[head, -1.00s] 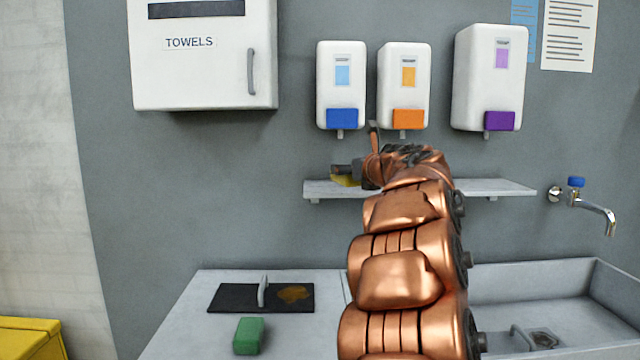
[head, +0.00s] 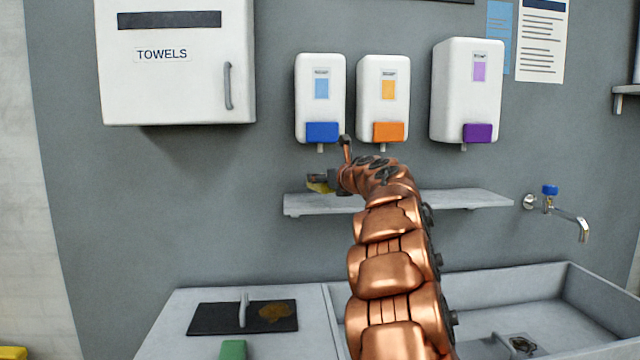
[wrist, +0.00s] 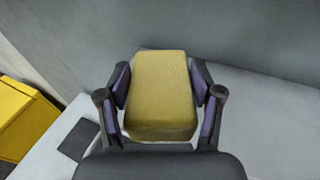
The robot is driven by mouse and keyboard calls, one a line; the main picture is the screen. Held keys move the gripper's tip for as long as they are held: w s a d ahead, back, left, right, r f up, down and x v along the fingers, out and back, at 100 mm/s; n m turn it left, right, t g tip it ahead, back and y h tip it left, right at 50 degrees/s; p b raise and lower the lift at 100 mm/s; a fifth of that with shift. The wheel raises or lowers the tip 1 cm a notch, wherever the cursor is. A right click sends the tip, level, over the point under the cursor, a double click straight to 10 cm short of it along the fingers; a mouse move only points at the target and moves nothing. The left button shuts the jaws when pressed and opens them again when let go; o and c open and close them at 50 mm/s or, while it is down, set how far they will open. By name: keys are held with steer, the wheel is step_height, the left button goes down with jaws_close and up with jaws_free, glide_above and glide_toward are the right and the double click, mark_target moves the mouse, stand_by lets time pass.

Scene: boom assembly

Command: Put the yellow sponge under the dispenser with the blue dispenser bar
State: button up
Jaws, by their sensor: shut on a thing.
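The yellow sponge (wrist: 160,95) is held between both fingers of my gripper (wrist: 162,92) in the wrist view. In the head view my gripper (head: 322,181) is just above the left end of the shelf, and a small part of the sponge (head: 319,187) shows beneath it. I cannot tell whether the sponge touches the shelf. The dispenser (head: 319,92) with the blue dispenser bar (head: 322,132) hangs on the wall above my gripper. Its nozzle is over the shelf's left part.
Dispensers with an orange bar (head: 388,132) and a purple bar (head: 477,133) hang to the right. The grey shelf (head: 460,199) runs below them. A towel box (head: 180,90), a black mat (head: 215,318), a green sponge (head: 233,350), a tap (head: 565,212) and a sink (head: 545,310) surround it.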

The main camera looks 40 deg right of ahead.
mark_target(320, 199)
steer(key=shift+w+d+f+p, duration=0.1)
steer(key=shift+w+d+p, duration=0.55)
steer(key=shift+w, duration=0.3)
steer(key=shift+w+d+f+p, duration=0.1)
steer(key=shift+w+d+p, duration=0.55)
steer(key=shift+w, duration=0.25)
steer(key=shift+w+d+f+p, duration=0.1)
steer(key=shift+w+d+p, duration=0.55)
steer(key=shift+w, duration=0.3)
steer(key=shift+f+b, duration=0.85)
steer(key=shift+f, duration=0.9)
steer(key=shift+f, duration=0.15)
steer(key=o, duration=1.1)
